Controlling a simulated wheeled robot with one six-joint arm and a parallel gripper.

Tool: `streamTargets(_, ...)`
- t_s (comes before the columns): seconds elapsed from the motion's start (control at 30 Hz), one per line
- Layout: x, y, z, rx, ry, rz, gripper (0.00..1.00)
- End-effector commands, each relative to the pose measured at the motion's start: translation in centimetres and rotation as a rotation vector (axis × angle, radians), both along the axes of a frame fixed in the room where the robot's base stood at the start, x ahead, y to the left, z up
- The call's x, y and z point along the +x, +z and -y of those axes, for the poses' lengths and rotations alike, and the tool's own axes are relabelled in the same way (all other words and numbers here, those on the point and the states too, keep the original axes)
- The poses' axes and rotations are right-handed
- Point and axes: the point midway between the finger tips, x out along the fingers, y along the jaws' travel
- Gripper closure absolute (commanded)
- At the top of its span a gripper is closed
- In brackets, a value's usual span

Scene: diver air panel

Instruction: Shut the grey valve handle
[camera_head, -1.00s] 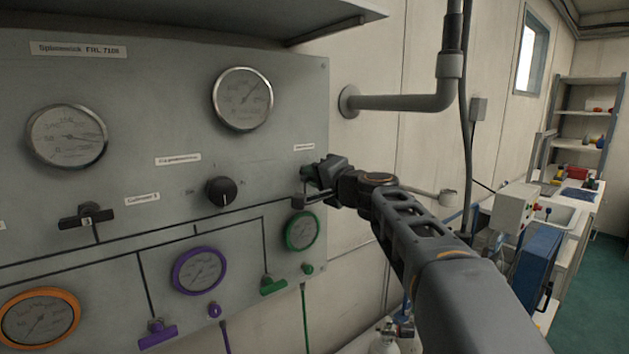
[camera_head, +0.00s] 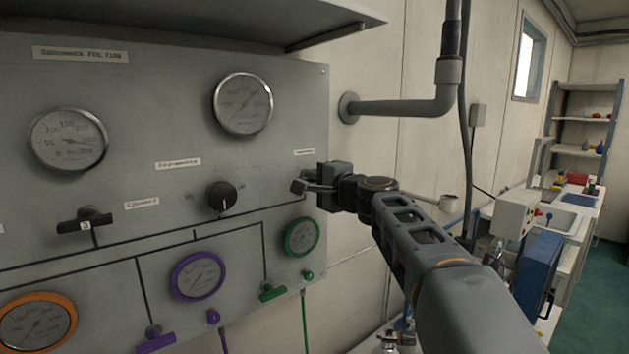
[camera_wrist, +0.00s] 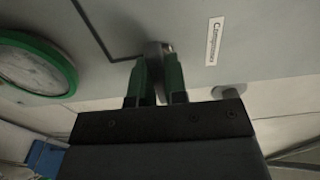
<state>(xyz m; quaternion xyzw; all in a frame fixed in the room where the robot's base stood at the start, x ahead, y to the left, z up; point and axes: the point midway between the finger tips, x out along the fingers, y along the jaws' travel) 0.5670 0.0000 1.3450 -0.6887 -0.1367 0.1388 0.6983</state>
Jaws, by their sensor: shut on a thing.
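The grey valve handle (camera_wrist: 154,50) shows in the wrist view between the two green fingers of my gripper (camera_wrist: 157,75), which are shut on it. The handle is on the grey panel (camera_head: 150,110), at the end of a dark painted line near its right edge. The handle's exact angle is hard to tell. A white label (camera_wrist: 214,41) is right of the handle in the wrist view.
A green-rimmed gauge (camera_head: 302,234) and a green handle (camera_head: 272,291) are below my gripper. A black knob (camera_head: 221,195) is to its left. A grey pipe (camera_head: 405,106) runs on the wall above my arm. A shelf (camera_head: 200,20) overhangs the panel.

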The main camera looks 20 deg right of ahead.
Motion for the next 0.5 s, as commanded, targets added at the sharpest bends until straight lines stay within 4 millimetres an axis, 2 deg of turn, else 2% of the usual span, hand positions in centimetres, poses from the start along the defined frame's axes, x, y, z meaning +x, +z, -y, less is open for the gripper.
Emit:
streamTargets(0.17,0.01,-0.04,-0.04,0.004,0.002,-0.002,1.00)
streamTargets(0.2,0.00,-0.05,-0.05,0.005,0.002,-0.002,0.85)
streamTargets(0.43,0.01,-0.03,-0.01,0.003,0.001,-0.001,0.63)
streamTargets(0.5,0.01,-0.02,-0.01,0.002,0.001,-0.001,0.61)
